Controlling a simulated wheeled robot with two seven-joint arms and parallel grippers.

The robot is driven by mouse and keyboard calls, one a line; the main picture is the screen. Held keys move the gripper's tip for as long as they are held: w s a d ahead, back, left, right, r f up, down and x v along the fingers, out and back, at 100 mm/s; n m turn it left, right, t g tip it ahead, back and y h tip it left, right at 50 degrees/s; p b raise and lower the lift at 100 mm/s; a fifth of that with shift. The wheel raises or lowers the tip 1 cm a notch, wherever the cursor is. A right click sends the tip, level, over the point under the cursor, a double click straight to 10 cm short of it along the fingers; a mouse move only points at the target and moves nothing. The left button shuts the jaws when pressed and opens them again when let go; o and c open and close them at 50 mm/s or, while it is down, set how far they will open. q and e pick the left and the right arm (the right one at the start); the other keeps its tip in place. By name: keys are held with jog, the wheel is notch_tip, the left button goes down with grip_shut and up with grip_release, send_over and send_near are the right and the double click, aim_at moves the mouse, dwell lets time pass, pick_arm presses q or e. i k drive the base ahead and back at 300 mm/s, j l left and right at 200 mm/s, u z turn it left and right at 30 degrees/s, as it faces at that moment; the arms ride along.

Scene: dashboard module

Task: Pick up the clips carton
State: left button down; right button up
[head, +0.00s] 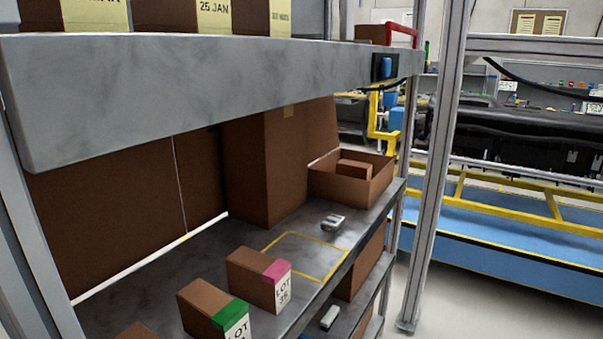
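No carton in view carries a readable word "clips", so I cannot tell which one is the clips carton. On the middle shelf (130,262) a brown carton with a pink band and a white LOT label (252,275) stands near the front edge. Left of it stands a brown carton with a green band and a LOT label (203,303). A third brown carton (136,331) is cut off by the bottom edge. An open brown box (340,190) at the shelf's far end holds a smaller brown carton (354,169). Neither gripper is in view.
A yellow outlined rectangle on the shelf is empty, with a small grey-white device (333,223) just beyond it. Large brown boxes (270,165) line the back. A thick grey upper shelf (200,85) hangs above, and a metal post (437,170) stands right.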

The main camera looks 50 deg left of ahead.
aim_at(349, 168)
jog(key=i+u, duration=0.2)
jog(key=u, duration=0.2)
jog(key=i+u, duration=0.2)
jog(key=u, duration=0.2)
jog(key=i+l+u, duration=0.15)
jog(key=u, duration=0.2)
jog(key=i+l+u, duration=0.4)
jog(key=i+u, duration=0.15)
jog(key=u, duration=0.3)
jog(key=i+l+u, duration=0.15)
jog(key=l+u, duration=0.15)
jog(key=i+l+u, duration=0.15)
jog(key=l+u, duration=0.2)
jog(key=l, duration=0.15)
jog(key=i+l+u, duration=0.1)
jog(key=l, duration=0.35)
jog(key=i+l, duration=0.15)
jog(key=l, duration=0.35)
jog(key=i+l+u, duration=0.15)
jog(key=l, duration=0.3)
jog(key=l+u, duration=0.1)
jog(key=l, duration=0.75)
jog(key=i+l, duration=0.15)
jog(key=l, duration=0.7)
jog(key=k+l, duration=0.1)
